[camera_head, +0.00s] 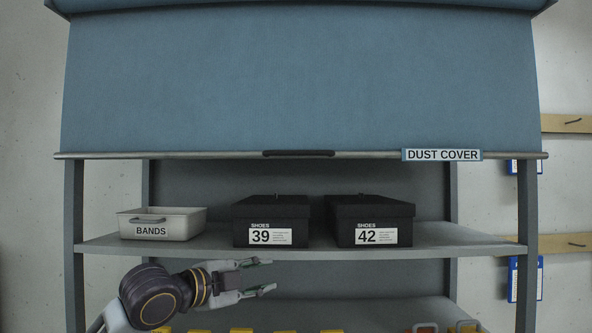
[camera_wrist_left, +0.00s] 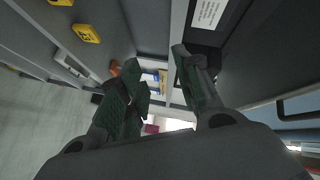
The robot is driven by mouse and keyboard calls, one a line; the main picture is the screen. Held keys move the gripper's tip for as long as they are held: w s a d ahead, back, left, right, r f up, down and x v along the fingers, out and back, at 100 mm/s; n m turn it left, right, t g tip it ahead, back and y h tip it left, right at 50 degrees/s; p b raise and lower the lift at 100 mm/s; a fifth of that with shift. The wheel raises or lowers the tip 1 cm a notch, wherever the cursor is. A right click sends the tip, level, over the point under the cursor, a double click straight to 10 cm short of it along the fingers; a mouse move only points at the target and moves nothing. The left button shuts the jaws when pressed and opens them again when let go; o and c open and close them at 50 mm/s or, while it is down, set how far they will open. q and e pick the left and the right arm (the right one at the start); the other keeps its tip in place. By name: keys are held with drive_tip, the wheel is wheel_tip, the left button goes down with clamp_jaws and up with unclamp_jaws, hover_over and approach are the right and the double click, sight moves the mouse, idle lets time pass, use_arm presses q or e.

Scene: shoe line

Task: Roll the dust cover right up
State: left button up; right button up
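The blue dust cover (camera_head: 300,85) hangs over the upper part of the shelf rack from a roll (camera_head: 300,3) at the top. Its bottom bar (camera_head: 220,155) lies level above the shelf with the boxes, with a dark handle (camera_head: 298,153) at its middle and a "DUST COVER" label (camera_head: 443,155) at right. My left gripper (camera_head: 270,275) is below the bar and in front of the shelf edge, apart from the handle, with its fingers open and empty. The open fingers also show in the left wrist view (camera_wrist_left: 165,90). My right gripper is out of view.
A white BANDS bin (camera_head: 163,225) and two black shoe boxes, 39 (camera_head: 271,222) and 42 (camera_head: 369,221), stand on the shelf (camera_head: 470,237). Yellow tags (camera_head: 241,331) show along a lower level. Rack posts (camera_head: 74,210) stand at both sides. Blue binders (camera_head: 525,278) are at right.

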use_arm(q)
wheel_tip(320, 180, up, 11)
drive_tip(key=s+m+h, duration=0.1)
drive_tip(key=m+h, duration=0.1)
drive_tip(key=m, duration=0.1)
drive_tip(key=m+t+h, duration=0.1)
drive_tip(key=m+h, duration=0.1)
drive_tip(key=m, duration=0.2)
approach(293, 153)
drive_tip(key=p+x, duration=0.2)
drive_tip(key=x, duration=0.7)
drive_tip(key=shift+w+d+p, duration=0.25)
drive_tip(key=shift+d+p, duration=0.05)
drive_tip(key=shift+p, duration=0.05)
drive_tip(key=shift+w+d+r, duration=0.1)
drive_tip(key=shift+w+d, duration=0.25)
drive_tip(key=shift+d, duration=0.1)
drive_tip(key=shift+w, duration=0.1)
clamp_jaws()
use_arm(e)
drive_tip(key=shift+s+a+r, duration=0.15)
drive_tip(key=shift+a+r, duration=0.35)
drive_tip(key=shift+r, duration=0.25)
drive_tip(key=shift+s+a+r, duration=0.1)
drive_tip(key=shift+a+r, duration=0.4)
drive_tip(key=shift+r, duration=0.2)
